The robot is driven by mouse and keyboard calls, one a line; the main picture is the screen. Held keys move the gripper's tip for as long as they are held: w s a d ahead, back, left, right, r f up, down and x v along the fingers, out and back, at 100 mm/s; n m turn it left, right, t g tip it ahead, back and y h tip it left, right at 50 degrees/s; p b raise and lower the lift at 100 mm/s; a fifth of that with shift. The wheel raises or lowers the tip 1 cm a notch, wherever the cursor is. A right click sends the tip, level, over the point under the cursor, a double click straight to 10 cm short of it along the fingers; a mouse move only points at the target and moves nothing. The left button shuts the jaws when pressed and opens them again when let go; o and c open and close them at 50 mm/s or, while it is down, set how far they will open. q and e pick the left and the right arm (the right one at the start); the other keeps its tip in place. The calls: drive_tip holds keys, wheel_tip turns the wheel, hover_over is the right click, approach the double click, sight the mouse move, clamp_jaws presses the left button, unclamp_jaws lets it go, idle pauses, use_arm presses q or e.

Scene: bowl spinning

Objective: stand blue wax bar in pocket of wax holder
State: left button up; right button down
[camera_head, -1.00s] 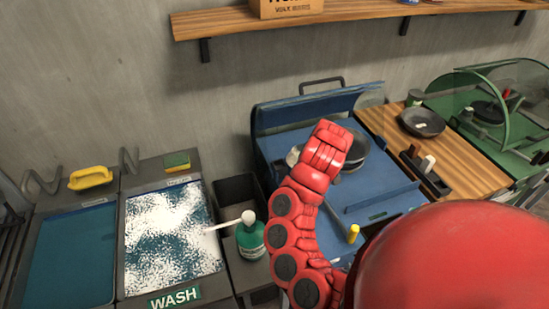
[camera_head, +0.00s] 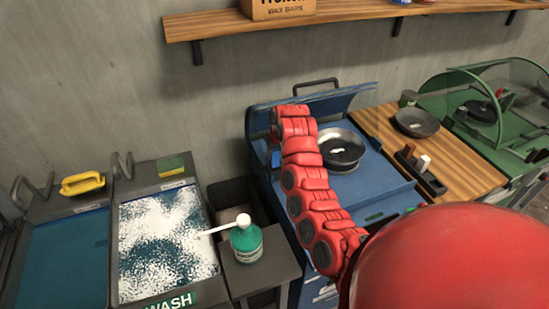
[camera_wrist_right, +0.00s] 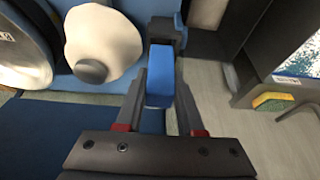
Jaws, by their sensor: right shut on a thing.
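The blue wax bar (camera_wrist_right: 160,75) is between the two fingers of my right gripper (camera_wrist_right: 163,88) in the right wrist view, gripped at its sides. In the head view the right gripper is hidden behind my red arm, near the left end of the blue bench (camera_head: 375,195). What looks like the wax holder (camera_head: 420,172) is a dark block on the wooden top, right of the bench. A white piece and a brownish piece stand in it. Its free pockets are too small to make out. My left gripper is not in view.
A dark round pan (camera_head: 341,150) sits on the blue bench; another bowl (camera_head: 415,122) is on the wooden top (camera_head: 470,168). A white rounded piece with a grey knob (camera_wrist_right: 92,70) is close to my right gripper. A green bottle (camera_head: 246,243) stands left of the arm.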

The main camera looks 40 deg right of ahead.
sight(275, 160)
wheel_tip(275, 160, down, 2)
drive_tip(key=shift+s+f+p, duration=0.1)
drive_tip(key=shift+p, duration=0.55)
drive_tip(key=shift+f, duration=0.35)
drive_tip(key=c, duration=0.8)
unclamp_jaws()
